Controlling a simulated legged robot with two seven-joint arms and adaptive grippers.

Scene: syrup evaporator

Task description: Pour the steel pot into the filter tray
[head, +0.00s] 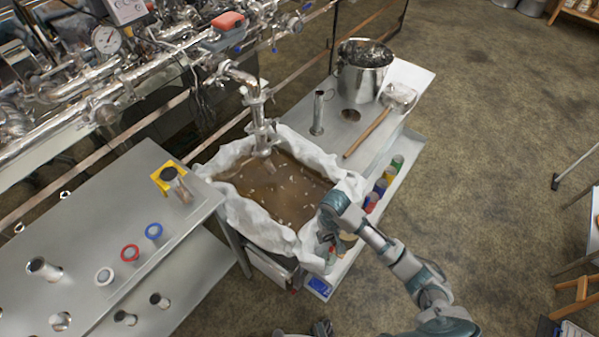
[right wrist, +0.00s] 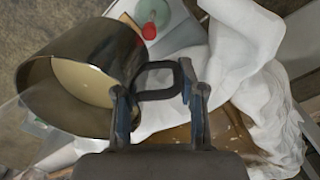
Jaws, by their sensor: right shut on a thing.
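The filter tray is lined with crumpled white cloth (head: 235,205) and holds brown liquid (head: 275,190) with pale flecks. It also shows in the right wrist view (right wrist: 250,45). My right gripper (right wrist: 160,115) is shut on the dark loop handle of a small steel pot (right wrist: 125,50). The pot's open mouth shows a pale cream surface inside; I cannot tell how full it is. In the head view my right gripper (head: 328,232) is at the tray's right front edge, and the arm mostly hides the pot. My left gripper is not in view.
A steel table at left holds metal cylinders and coloured rings (head: 130,252). A back table carries a large steel pot (head: 363,75) and a wooden-handled tool (head: 370,130). Coloured jars (head: 390,170) line a low shelf beside the tray. A metal spout (head: 262,130) hangs over the tray.

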